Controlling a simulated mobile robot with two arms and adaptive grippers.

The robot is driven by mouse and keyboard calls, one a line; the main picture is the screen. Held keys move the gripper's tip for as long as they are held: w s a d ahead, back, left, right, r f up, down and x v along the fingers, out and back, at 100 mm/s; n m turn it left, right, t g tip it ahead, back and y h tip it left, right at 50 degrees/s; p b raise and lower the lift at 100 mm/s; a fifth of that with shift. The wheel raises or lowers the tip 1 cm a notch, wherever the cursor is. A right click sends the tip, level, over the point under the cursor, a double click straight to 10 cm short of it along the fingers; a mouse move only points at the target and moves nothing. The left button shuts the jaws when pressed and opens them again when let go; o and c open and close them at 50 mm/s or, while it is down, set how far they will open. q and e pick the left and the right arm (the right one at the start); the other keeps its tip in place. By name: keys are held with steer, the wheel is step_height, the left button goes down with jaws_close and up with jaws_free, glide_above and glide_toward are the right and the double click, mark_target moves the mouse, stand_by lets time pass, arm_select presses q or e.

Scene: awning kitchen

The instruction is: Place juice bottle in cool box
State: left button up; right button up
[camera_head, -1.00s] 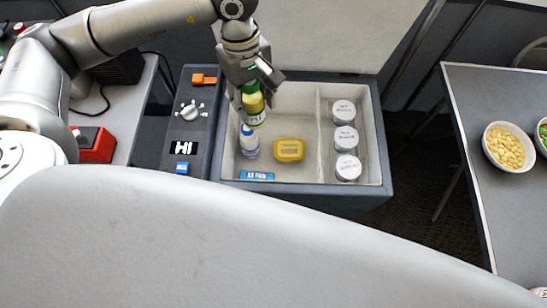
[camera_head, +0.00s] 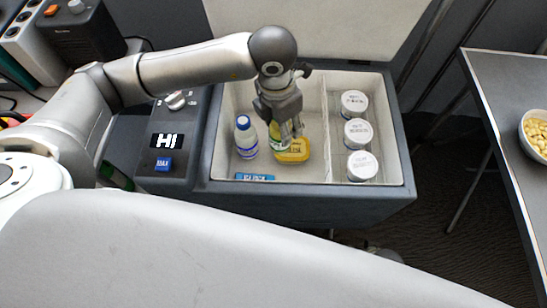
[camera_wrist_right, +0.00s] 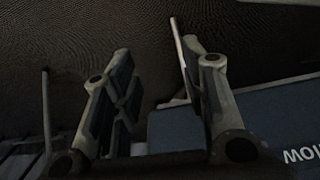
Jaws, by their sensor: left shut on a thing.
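The cool box (camera_head: 320,203) is open, its lid raised at the back. My left gripper (camera_head: 288,136) points down inside its large left compartment and is shut on the juice bottle (camera_head: 275,138). Only a yellow-green strip of the bottle shows; the fingers hide the rest. The bottle is just behind the yellow tub (camera_head: 293,156); I cannot tell whether it touches the tub or the box floor. My right gripper (camera_wrist_right: 160,90) shows in the right wrist view, with its fingers apart and nothing between them.
A white bottle with a blue cap (camera_head: 245,138) stands left of the juice bottle. A blue pack (camera_head: 254,177) lies at the front left. Several white-lidded jars (camera_head: 358,133) fill the right compartment behind a divider. A table with a bowl (camera_head: 536,136) stands at the right.

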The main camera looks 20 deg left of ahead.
arm_select(q)
steer(key=shift+w+f+n, duration=0.1)
steer(key=shift+f+n, duration=0.15)
steer(key=shift+n, duration=0.05)
steer(key=w+a+f, duration=0.2)
steer(key=w+f, duration=0.1)
steer(key=f, duration=0.1)
steer(key=w+a+f+b, duration=0.1)
steer(key=w+a+f, duration=0.2)
steer(key=w+f, duration=0.1)
steer(key=w+a+f+b, duration=0.1)
steer(key=w+a+f, duration=0.2)
steer(key=w+f, duration=0.1)
steer(key=shift+a+f, duration=0.1)
steer(key=shift+f, duration=0.35)
arm_select(e)
step_height(320, 180, up, 8)
steer(key=w, duration=0.1)
steer(key=shift+w+t, duration=0.3)
steer(key=shift+w, duration=0.1)
arm_select(q)
steer(key=shift+f, duration=0.1)
steer(key=o, duration=1.2)
arm_select(e)
steer(key=shift+r, duration=0.25)
